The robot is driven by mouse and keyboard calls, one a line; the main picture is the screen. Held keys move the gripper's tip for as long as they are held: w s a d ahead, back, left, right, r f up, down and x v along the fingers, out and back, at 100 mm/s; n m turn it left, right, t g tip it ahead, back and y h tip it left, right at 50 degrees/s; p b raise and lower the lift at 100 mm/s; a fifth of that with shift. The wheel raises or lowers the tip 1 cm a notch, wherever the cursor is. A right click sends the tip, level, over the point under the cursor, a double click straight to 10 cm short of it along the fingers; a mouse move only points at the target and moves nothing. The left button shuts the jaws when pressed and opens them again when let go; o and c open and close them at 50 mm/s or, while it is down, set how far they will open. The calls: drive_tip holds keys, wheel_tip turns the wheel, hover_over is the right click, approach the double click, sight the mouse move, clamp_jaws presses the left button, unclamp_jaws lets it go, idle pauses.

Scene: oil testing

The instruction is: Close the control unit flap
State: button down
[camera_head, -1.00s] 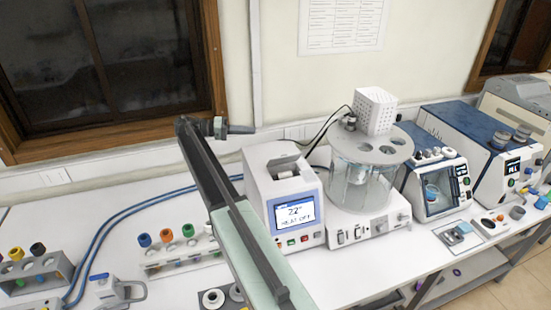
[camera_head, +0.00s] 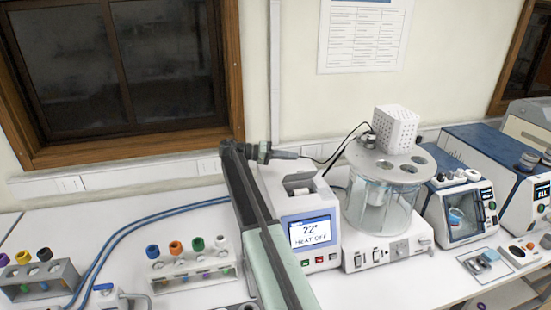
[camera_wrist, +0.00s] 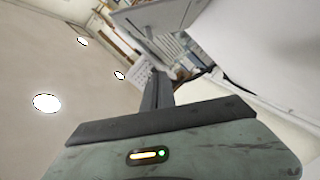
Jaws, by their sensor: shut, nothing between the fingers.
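The control unit (camera_head: 275,190) is a white box on the bench with a lit screen (camera_head: 310,231) reading 22° and HEAT OFF. A small pale raised piece and a dark slot (camera_head: 298,184) show on its top; I cannot tell for sure which part is the flap or how far it stands open. My gripper (camera_head: 297,156) is shut and empty, pointing right, in line with the upper back of the unit; contact cannot be made out. My arm hides the unit's left side. In the wrist view, my shut gripper (camera_wrist: 158,88) is dark and points away from the camera.
A glass bath (camera_head: 372,206) with a white perforated box on top stands just right of the unit. A rack of colored-cap tubes (camera_head: 190,268) and blue hoses (camera_head: 115,238) are to the left. Blue-topped machines (camera_head: 460,212) stand farther right. The wall is close behind.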

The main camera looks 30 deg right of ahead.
sight(293, 180)
drive_tip(key=shift+s+a+f+b, duration=0.2)
drive_tip(key=shift+s+f+b, duration=0.3)
drive_tip(key=shift+s, duration=0.1)
drive_tip(key=shift+s+a+f+b, duration=0.2)
drive_tip(key=shift+s+f+b, duration=0.15)
drive_tip(key=shift+s+f, duration=0.2)
drive_tip(key=shift+s+a+f, duration=0.1)
drive_tip(key=shift+s, duration=0.35)
drive_tip(key=shift+a, duration=0.1)
